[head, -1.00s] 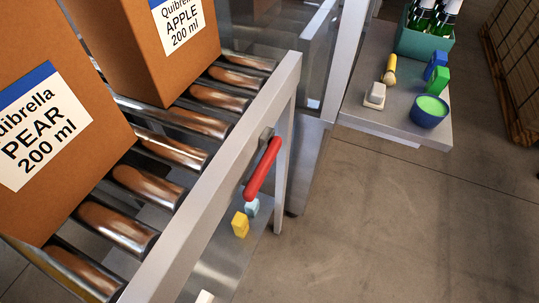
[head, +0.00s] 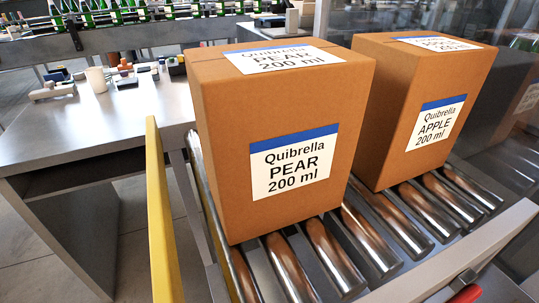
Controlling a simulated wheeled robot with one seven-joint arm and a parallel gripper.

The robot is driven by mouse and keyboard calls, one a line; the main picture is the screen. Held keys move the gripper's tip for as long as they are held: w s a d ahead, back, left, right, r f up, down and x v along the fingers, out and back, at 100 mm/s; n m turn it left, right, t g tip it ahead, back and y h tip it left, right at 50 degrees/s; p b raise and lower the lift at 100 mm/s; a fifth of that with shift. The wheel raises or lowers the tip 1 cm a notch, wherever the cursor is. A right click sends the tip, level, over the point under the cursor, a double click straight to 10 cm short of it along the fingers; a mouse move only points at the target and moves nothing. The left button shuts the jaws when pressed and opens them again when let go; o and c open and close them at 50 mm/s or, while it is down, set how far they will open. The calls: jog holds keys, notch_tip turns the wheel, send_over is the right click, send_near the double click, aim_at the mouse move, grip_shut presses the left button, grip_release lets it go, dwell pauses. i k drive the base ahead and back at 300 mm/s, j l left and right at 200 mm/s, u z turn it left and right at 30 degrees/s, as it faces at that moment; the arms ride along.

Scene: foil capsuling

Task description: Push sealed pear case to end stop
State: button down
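The pear case (head: 225,170) is a brown cardboard box standing upright on the roller conveyor (head: 325,262). It has white labels with a blue band on its top and front, reading "Quibrella PEAR 200 ml". Its top looks closed. An apple case (head: 385,125) of the same kind stands on the rollers to its right, with a gap showing between them. A yellow bar or plate (head: 161,220) stands upright at the left of the conveyor; I cannot tell whether it is the end stop. My gripper is not in view.
A red handle (head: 466,294) sits by the conveyor's near rail (head: 470,250) at bottom right. A grey table (head: 130,125) at left holds a white cup (head: 97,79) and several small items. Several green bottles (head: 150,12) stand in a line behind. Bare rollers lie before the cases.

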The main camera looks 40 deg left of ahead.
aim_at(278, 122)
jog(key=u, duration=1.1)
jog(key=l, duration=0.65)
